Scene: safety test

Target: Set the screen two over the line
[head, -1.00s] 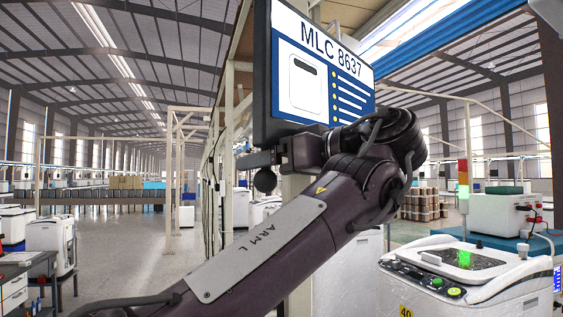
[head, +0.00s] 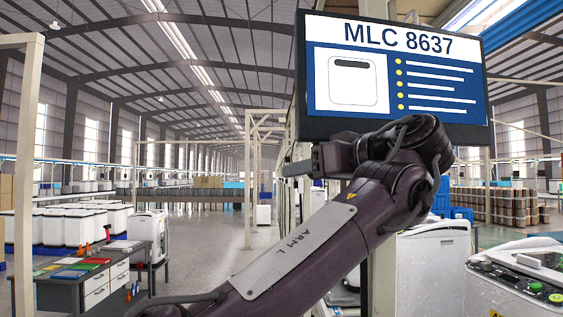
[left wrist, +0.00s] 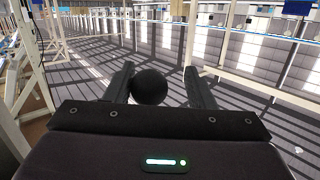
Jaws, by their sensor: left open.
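The screen (head: 395,78) hangs at the upper right of the head view. It has a dark frame and a blue and white face reading "MLC 8637", seen nearly face-on. My left gripper (head: 298,166) is just below its lower left corner, with my arm crossing in front of the post under it. In the left wrist view, a black ball-shaped knob (left wrist: 150,87) lies between the spread fingers of my left gripper (left wrist: 160,76), closer to the left finger. A gap shows on its right, so the gripper is open around it. No line can be made out. My right gripper is not in view.
A white machine (head: 520,275) stands at the lower right, close to my arm. A dark workbench (head: 75,285) with coloured items is at the lower left, with white bins (head: 75,225) behind it. Open grey floor (head: 205,265) lies between the bench and my arm.

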